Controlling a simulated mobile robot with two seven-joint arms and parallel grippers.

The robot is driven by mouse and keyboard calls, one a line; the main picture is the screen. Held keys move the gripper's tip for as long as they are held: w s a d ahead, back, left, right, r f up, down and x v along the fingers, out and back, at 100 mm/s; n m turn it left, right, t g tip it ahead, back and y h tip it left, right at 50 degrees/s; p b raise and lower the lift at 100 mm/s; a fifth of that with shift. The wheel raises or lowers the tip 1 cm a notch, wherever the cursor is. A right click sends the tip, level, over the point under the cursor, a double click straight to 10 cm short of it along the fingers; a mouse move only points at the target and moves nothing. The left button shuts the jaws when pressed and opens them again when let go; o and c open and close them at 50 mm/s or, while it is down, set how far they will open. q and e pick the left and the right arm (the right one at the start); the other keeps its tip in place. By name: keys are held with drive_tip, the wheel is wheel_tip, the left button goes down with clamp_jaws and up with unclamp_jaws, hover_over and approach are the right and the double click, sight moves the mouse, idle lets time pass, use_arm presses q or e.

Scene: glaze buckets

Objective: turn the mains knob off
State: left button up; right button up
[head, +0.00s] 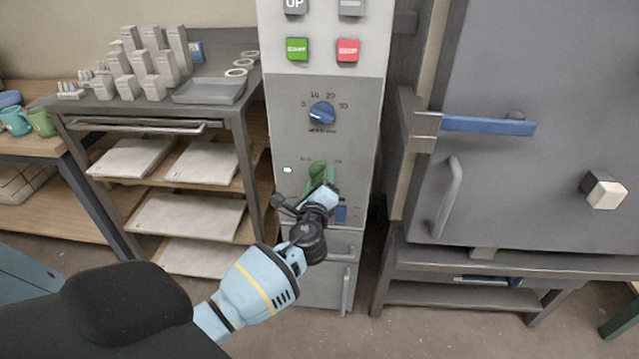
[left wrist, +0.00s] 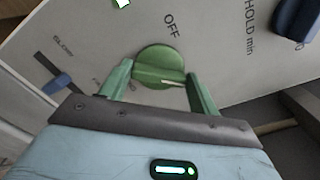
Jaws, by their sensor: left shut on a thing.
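The mains knob is a round green knob (head: 317,169) on the lower part of the grey control panel (head: 350,150). In the left wrist view the knob (left wrist: 160,62) fills the space between the two green fingers, with the word OFF on the panel above it. A pale mark shows on its raised grip, at its lower middle. My left gripper (head: 322,179) is at the panel and shut on the knob; its fingers (left wrist: 160,78) sit on either side of the grip. In the head view the gripper hides the knob's lower part. My right gripper is not in view.
A blue dial (head: 322,112) with numbers is above the knob, and green (head: 297,49) and red (head: 348,50) buttons are higher. A rack (head: 250,125) with white slabs stands left. A grey kiln door (head: 560,120) with handles is right. A small lit lamp (head: 288,170) is beside the knob.

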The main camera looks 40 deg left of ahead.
use_arm(q)
drive_tip(key=n+b, duration=0.1)
drive_tip(key=n, duration=0.1)
drive_tip(key=shift+f+n+b, duration=0.3)
drive_tip(key=shift+b, duration=0.05)
drive_tip(key=n+b, duration=0.2)
drive_tip(key=n, duration=0.1)
drive_tip(key=shift+n, duration=0.3)
drive_tip(key=n+b, duration=0.2)
drive_tip(key=n, duration=0.2)
drive_tip(key=shift+f+n+b, duration=0.1)
drive_tip(key=shift+n+b, duration=0.2)
drive_tip(key=n+b, duration=0.2)
drive_tip(key=n, duration=0.3)
drive_tip(key=shift+n, duration=0.6)
drive_tip(key=o, duration=1)
